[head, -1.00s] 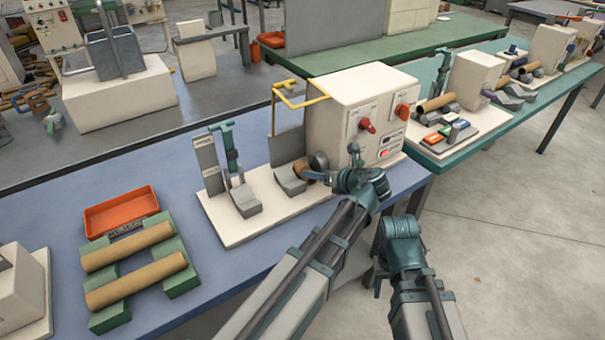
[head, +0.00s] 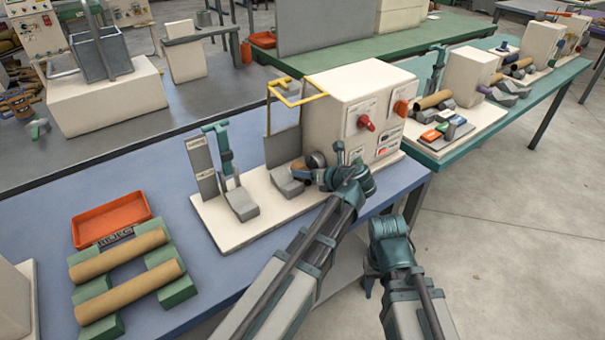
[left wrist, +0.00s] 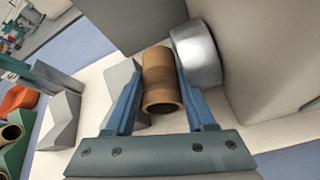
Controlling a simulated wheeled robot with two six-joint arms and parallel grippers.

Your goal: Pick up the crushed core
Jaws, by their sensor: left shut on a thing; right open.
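The crushed core is a short brown cardboard tube (left wrist: 159,82) between the two blue fingers of my left gripper (left wrist: 160,105) in the left wrist view. Its open end faces the camera, and I cannot make out a dent. In the head view my left gripper (head: 322,175) is at the front of the winder, shut on the core (head: 299,171), which is mostly hidden there. The silver chuck (left wrist: 197,55) is right beside the core, with a grey V-block (left wrist: 124,85) on its other side. My right gripper (head: 368,286) hangs low in front of the table, its fingers hardly visible.
The white winder box (head: 350,105) with red knobs and a yellow guard frame (head: 290,92) stands close to my left gripper. An orange reject tray (head: 110,218) lies at the left behind two long brown tubes (head: 130,290) on green cradles. Blue tabletop between is clear.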

